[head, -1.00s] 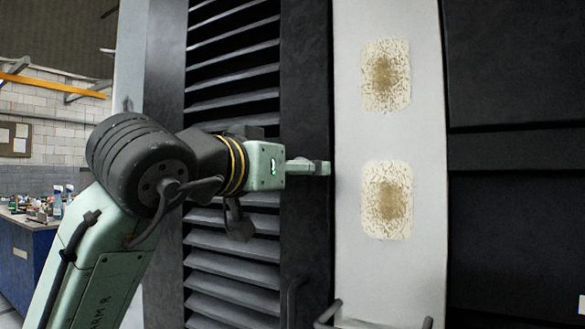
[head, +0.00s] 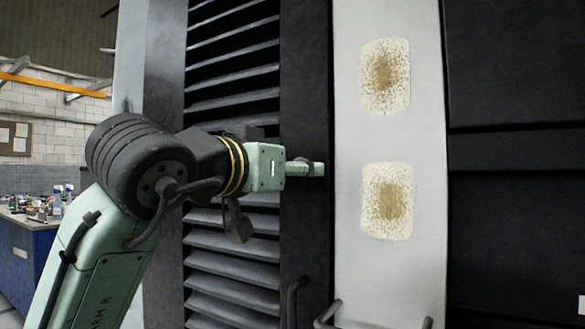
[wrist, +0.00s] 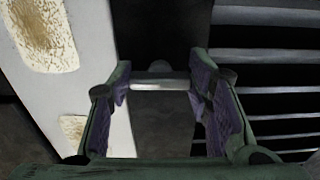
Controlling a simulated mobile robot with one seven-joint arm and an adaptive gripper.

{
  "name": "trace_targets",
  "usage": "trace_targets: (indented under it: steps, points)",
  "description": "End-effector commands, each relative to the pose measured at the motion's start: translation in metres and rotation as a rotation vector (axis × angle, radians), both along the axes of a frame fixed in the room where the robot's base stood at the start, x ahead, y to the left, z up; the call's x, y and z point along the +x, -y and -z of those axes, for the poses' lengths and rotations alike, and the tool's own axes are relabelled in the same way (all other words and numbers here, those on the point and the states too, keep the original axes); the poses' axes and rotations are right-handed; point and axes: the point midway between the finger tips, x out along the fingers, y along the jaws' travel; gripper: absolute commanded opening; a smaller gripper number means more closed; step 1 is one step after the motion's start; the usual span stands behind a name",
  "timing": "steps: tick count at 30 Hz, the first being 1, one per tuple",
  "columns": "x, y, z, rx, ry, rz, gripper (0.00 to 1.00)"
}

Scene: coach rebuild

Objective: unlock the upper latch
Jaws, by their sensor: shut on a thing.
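My gripper (head: 305,168) is at the dark vertical panel, just left of the pale upright strip. In the wrist view my gripper (wrist: 160,78) has its two purple-padded fingers on either side of a short light-grey bar, which looks like the upper latch (wrist: 160,85). The bar spans the gap between the fingertips, and a rounded dark end shows just beyond it. In the head view the latch cannot be made out apart from the fingers, so its exact angle there is unclear.
Dark louvres (head: 232,265) lie left of the panel. The pale strip (head: 350,140) carries two worn, cracked patches. Curved handles (head: 380,322) stick out at the bottom. A blue workbench (head: 35,255) with bottles stands far left.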

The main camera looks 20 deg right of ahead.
Motion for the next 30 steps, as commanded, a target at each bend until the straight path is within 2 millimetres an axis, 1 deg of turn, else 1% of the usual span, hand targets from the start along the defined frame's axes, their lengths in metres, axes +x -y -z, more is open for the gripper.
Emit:
trace_targets:
  steps: [8, 30]
  points:
    - [0.0007, -0.0002, -0.0019, 0.095, 0.121, 0.000, 0.18]
    - [0.0031, -0.0025, -0.0037, 0.522, 0.670, -0.001, 0.18]
